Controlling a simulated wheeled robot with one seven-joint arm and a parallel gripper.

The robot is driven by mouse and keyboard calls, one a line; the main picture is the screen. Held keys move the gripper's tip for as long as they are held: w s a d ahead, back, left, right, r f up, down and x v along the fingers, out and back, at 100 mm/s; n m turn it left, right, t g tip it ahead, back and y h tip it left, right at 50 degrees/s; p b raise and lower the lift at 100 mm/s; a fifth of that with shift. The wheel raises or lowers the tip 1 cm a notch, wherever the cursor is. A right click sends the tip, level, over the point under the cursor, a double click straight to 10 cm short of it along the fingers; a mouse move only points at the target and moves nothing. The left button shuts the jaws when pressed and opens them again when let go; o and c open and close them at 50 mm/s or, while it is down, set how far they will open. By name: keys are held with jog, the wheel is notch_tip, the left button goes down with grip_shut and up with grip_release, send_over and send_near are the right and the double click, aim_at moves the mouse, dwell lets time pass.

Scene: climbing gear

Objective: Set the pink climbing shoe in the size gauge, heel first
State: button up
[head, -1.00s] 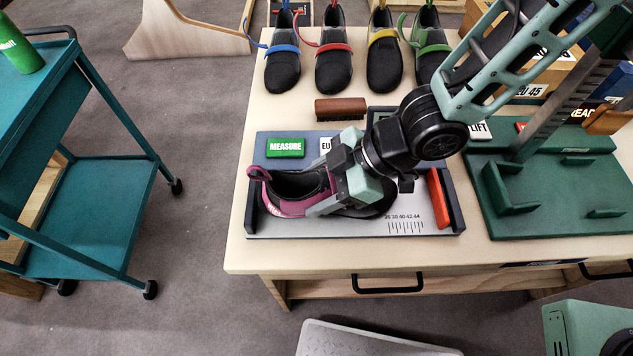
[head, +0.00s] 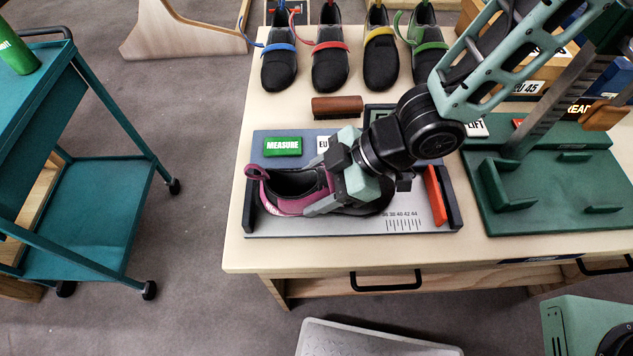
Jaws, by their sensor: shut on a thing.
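The pink climbing shoe (head: 290,207), pink at the heel and side with a black toe, lies in the size gauge (head: 290,230). Its heel, with a pink pull loop, is at the left by the gauge's dark end wall, and its toe points right. I cannot tell whether the heel touches that wall. My gripper (head: 318,209) is shut on the shoe around its middle, and hides part of the upper. The gauge has a grey plate with a printed scale, a red slider (head: 435,195) at the right, and a green MEASURE button (head: 283,146) behind.
Several black shoes with coloured straps, one with a blue strap (head: 278,62), stand along the back. A brown brush (head: 337,107) lies behind the gauge. A green fixture (head: 560,190) stands to the right. A teal cart (head: 90,205) stands on the floor at left.

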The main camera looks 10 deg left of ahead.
jog(key=o, duration=1.3)
jog(key=shift+d+f, duration=0.35)
jog(key=shift+f, duration=0.2)
jog(key=shift+c, duration=0.2)
jog(key=shift+a+r, duration=0.1)
jog(key=shift+r, duration=0.05)
jog(key=shift+r, duration=0.1)
jog(key=shift+w, duration=0.1)
jog(key=p+v, duration=0.7)
jog(key=v, duration=1)
jog(key=shift+p, duration=0.4)
jog(key=shift+w+r, duration=0.1)
